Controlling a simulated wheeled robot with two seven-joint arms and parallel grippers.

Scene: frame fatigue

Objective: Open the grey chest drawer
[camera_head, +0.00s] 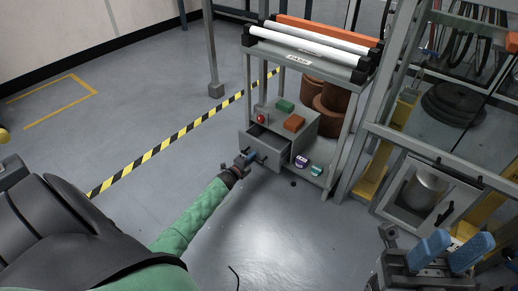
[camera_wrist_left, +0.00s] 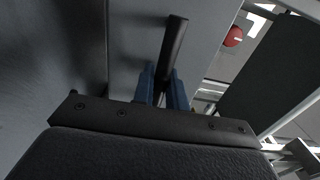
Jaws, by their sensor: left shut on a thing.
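The grey chest drawer (camera_head: 263,148) is pulled part of the way out of its grey chest (camera_head: 294,120), and its dark inside shows from above. My left gripper (camera_head: 249,158) is at the drawer front. In the left wrist view its blue fingers (camera_wrist_left: 161,92) are shut on the dark bar handle (camera_wrist_left: 173,48), in front of the grey drawer face (camera_wrist_left: 135,45). My right gripper (camera_head: 450,250), with blue fingers spread apart, is empty at the lower right of the head view, far from the drawer.
An orange block (camera_head: 294,123), a green block (camera_head: 285,105) and a red ball-like thing (camera_head: 261,118) are on the chest. A purple-and-white can (camera_head: 302,162) and a teal can (camera_head: 316,170) stand beside it. A metal frame stands to the right. The floor on the left is clear.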

